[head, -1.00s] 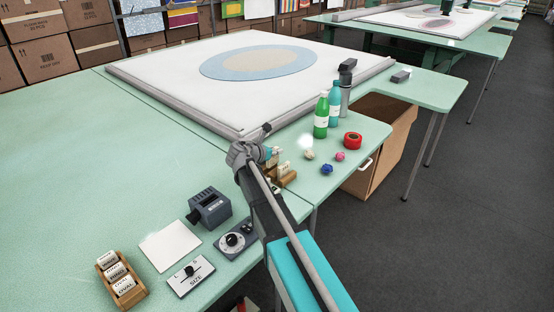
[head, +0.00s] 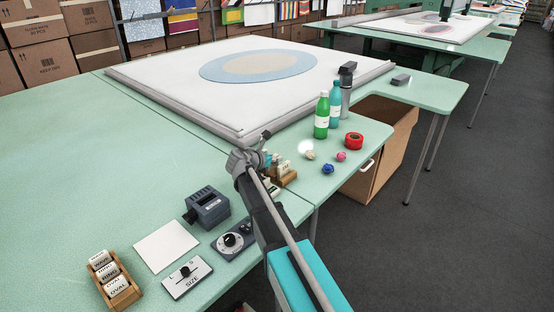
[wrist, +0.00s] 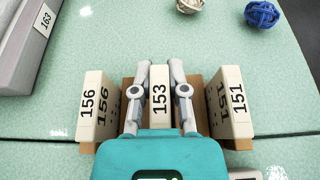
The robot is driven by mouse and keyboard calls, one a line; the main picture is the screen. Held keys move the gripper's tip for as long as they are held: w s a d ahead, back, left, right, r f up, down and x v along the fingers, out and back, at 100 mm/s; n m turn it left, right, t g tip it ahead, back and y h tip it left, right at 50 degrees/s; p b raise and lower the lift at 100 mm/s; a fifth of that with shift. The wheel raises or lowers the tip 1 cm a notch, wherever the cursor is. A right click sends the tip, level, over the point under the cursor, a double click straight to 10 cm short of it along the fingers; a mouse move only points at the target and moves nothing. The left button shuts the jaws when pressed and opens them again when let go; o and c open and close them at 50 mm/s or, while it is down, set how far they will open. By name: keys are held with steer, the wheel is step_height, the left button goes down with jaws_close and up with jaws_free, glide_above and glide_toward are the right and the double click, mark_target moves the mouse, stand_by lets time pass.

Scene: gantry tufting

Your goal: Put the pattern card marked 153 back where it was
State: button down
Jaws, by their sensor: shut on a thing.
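The pattern card marked 153 (wrist: 160,98) stands upright between my fingers in the wrist view. My gripper (wrist: 161,72) is shut on it. The card is in line with the wooden rack (wrist: 200,88), between card 156 (wrist: 90,104) on the left and card 151 (wrist: 237,100) on the right, with a gap on each side. Whether its lower edge rests in the rack is hidden. In the head view my gripper (head: 268,158) is over the rack (head: 288,181), and my arm hides most of the cards.
Right of the rack are small yarn balls (head: 327,169), red tape (head: 354,140) and a green bottle (head: 321,117). The tufting frame (head: 190,112) lies behind. A grey device (head: 207,207), dial box (head: 232,240), size slider (head: 187,279) and another card rack (head: 124,298) stand front left.

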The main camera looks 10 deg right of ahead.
steer(key=shift+f, duration=0.1)
steer(key=c, duration=1.1)
jaws_free()
steer(key=o, duration=0.4)
steer(key=shift+o, duration=0.2)
steer(key=shift+r, duration=0.2)
steer(key=p+v, duration=0.4)
steer(key=v, duration=0.8)
steer(key=shift+p, duration=0.3)
